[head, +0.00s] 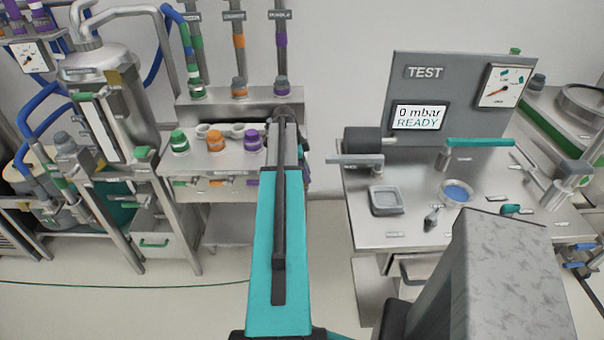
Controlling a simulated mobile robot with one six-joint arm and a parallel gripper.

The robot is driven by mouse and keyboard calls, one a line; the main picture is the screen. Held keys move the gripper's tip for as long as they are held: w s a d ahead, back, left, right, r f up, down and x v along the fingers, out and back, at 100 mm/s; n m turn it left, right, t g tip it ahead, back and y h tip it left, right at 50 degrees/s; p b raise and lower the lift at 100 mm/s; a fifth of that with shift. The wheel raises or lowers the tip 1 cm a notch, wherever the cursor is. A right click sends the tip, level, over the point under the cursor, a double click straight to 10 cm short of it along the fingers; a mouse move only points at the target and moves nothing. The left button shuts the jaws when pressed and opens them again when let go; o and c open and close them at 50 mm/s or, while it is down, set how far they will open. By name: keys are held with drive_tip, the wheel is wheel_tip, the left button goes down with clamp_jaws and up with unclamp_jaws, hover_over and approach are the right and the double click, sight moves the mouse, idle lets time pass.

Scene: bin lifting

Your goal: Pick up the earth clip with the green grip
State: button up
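A small green-gripped piece (511,209) lies on the right part of the steel test bench and looks like the earth clip with the green grip. It is too small to make out its jaws. A small dark clip-like piece (431,219) lies on the same bench further left, in front of the blue-centred dish. My teal arm rises through the middle of the picture, left of the bench and apart from both pieces. I cannot make out my gripper's fingers; the arm's far end shows only a dark rounded part.
The steel bench (395,236) carries a grey tray (386,201), a blue-centred dish (457,192), a green-handled bar (480,142) and a grey TEST panel (450,72) reading 0 mbar READY. A large grey block blocks the bench's front right. A valve rack (215,160) stands left.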

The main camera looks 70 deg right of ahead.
drive_tip(key=shift+r, duration=0.1)
clamp_jaws()
drive_tip(key=shift+r+b, duration=1.5)
drive_tip(key=shift+r, duration=3.4)
